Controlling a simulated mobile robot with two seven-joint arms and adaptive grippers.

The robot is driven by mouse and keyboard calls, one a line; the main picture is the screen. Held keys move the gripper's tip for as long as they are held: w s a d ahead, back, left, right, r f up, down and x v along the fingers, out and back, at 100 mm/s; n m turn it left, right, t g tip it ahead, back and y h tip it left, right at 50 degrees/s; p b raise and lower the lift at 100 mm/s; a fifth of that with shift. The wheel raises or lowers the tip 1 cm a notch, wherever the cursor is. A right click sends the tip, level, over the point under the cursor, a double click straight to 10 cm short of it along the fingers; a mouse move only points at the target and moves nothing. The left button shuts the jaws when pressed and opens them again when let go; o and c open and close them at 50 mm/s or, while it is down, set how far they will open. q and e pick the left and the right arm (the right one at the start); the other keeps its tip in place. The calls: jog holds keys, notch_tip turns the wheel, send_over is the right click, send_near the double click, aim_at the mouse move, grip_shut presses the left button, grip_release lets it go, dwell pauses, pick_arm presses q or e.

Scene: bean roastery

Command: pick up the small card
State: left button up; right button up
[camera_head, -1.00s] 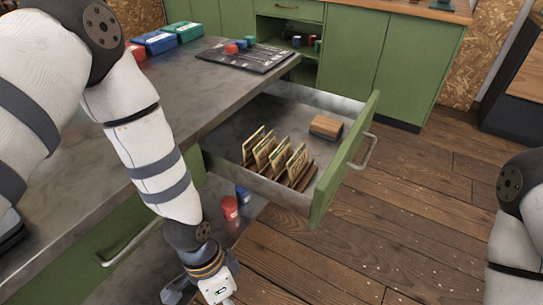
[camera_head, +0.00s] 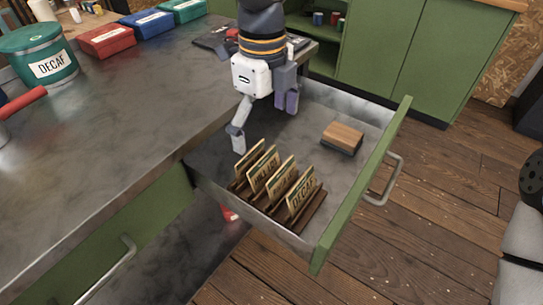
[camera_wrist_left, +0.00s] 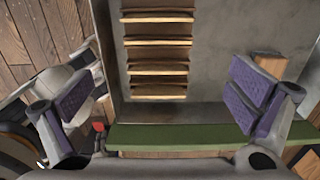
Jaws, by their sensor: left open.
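Several small tan cards stand upright, slightly tilted, in a wooden rack (camera_head: 275,218) inside the open drawer (camera_head: 221,161). My left gripper (camera_head: 264,119) is open and empty over the drawer, behind the cards in the head view. Its fingers point down and apart. In the left wrist view the cards show edge-on as a column of pale strips (camera_wrist_left: 158,69) between the open fingers (camera_wrist_left: 160,98). I cannot tell whether any finger touches anything. My right gripper is out of view.
A wooden-topped block (camera_head: 344,136) lies in the drawer to the right. The green drawer front (camera_head: 355,190) with its handle (camera_head: 384,182) bounds that side. The grey counter (camera_head: 110,120) is left, bearing a DECAF tin (camera_head: 38,55) and coloured boxes (camera_head: 106,40). Drawer floor between rack and block is bare.

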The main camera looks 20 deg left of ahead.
aim_at(263, 160)
pick_arm(q)
jog(key=f, duration=1)
jog(key=shift+a+b, duration=0.25)
jog(key=shift+b, duration=0.05)
jog(key=c, duration=0.8)
